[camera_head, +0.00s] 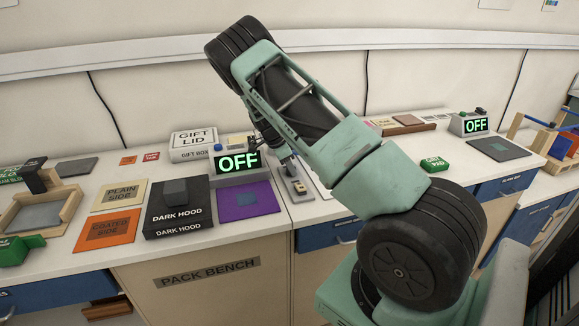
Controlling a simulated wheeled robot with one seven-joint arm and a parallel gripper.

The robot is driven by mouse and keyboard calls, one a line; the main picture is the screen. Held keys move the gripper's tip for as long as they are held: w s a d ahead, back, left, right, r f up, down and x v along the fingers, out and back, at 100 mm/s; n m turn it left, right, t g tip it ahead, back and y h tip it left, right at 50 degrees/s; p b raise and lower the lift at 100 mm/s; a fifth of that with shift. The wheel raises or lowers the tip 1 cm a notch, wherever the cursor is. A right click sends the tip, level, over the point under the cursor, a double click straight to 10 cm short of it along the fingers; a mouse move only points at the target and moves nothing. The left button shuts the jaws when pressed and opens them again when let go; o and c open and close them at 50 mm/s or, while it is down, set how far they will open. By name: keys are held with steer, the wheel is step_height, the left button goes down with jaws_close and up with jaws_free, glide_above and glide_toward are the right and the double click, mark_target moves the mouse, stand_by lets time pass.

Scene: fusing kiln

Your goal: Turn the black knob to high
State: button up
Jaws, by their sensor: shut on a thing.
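A small control box with a green "OFF" display (237,161) stands at the back of the bench, left of my arm. A blue knob (217,147) shows at its left top edge and a yellowish patch on its top. My gripper (263,139) is at the right top of this box, small, dark and partly behind my teal arm link. It is shut at the place of the black knob, which is mostly hidden by the gripper and arm. The knob's pointer cannot be made out. The display reads OFF.
A gift lid box (194,143) stands just behind left of the control box. A dark hood (178,215) and purple mat (247,200) lie in front. A second box reading OFF (475,126) stands far right.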

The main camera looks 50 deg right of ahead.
steer(key=n+t+b, duration=0.1)
steer(key=n+b, duration=0.1)
steer(key=n, duration=0.1)
steer(key=shift+s+n+h, duration=0.1)
steer(key=shift+n+h, duration=0.2)
steer(key=shift+n, duration=0.1)
steer(key=n+t+b, duration=0.1)
steer(key=n+b, duration=0.1)
steer(key=n, duration=0.1)
steer(key=shift+s+n+t, duration=0.1)
steer(key=shift+n+t, duration=0.2)
steer(key=shift+t, duration=0.1)
steer(key=n+t+b, duration=0.1)
steer(key=n, duration=0.2)
steer(key=n+t+b, duration=0.1)
steer(key=n, duration=0.2)
steer(key=shift+s+d+y+b, duration=0.1)
steer(key=shift+s+y+b, duration=0.05)
steer(key=shift+y+b, duration=0.25)
steer(key=n+t+y, duration=0.1)
steer(key=n, duration=0.3)
steer(key=shift+s+d+r, duration=0.1)
steer(key=shift+n+t+y+p, duration=0.3)
steer(key=shift+n+y, duration=0.1)
steer(key=shift+n, duration=0.7)
steer(key=shift+n+y+p, duration=0.4)
steer(key=shift+n+p, duration=0.05)
steer(key=shift+n, duration=0.55)
